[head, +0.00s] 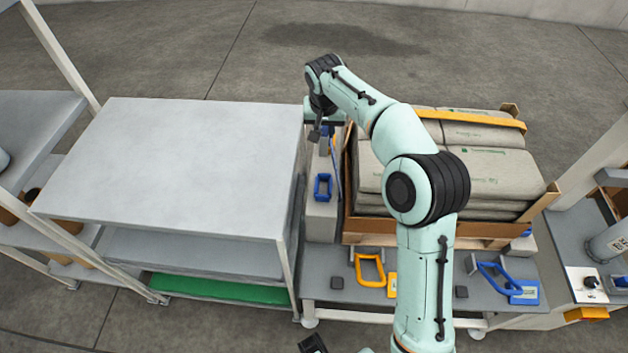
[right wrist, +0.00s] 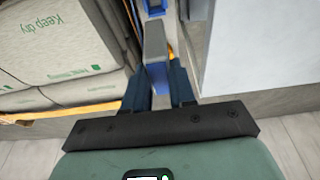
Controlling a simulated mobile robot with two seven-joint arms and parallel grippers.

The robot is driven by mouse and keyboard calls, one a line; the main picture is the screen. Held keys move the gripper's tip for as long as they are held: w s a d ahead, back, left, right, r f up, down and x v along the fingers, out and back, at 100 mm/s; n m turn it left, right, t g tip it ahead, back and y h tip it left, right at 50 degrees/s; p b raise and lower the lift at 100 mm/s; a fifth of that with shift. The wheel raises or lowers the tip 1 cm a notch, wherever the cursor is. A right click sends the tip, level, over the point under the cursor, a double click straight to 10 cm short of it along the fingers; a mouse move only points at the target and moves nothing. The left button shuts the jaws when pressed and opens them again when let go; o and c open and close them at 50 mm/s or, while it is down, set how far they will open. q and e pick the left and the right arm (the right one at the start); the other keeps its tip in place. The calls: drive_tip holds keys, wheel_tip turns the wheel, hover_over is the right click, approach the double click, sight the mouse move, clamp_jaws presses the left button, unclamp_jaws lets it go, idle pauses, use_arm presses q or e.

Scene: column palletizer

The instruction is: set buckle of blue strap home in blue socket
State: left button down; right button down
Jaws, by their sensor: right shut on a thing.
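My right gripper (head: 325,136) is at the back, at the gap between the grey table and the loaded pallet. In the right wrist view its two dark fingers (right wrist: 159,88) are shut on the buckle (right wrist: 155,55), a grey block with a blue end. A thin blue strap (head: 336,165) runs down beside the pallet below the gripper. The blue socket (head: 322,187), an open blue frame, sits on a grey block in front of the gripper and apart from it. My left gripper's fingers are not in view.
Stacked grey sacks (head: 500,172) fill the pallet on the right, with a yellow strap (head: 470,119) across them. The grey table (head: 180,160) stands close on the left. A yellow frame (head: 370,268) and a blue frame (head: 497,278) lie on the front shelf.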

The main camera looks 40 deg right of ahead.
drive_tip(key=shift+d+f, duration=0.2)
drive_tip(key=shift+f, duration=0.15)
drive_tip(key=shift+s+f+b, duration=0.15)
drive_tip(key=shift+f+b, duration=1.05)
drive_tip(key=shift+f, duration=8.15)
drive_tip(key=shift+f, duration=0.1)
drive_tip(key=shift+a+f, duration=0.1)
drive_tip(key=shift+f, duration=0.05)
drive_tip(key=c, duration=0.9)
unclamp_jaws()
drive_tip(key=shift+r, duration=0.55)
drive_tip(key=v, duration=1.1)
drive_tip(key=shift+s+r, duration=0.2)
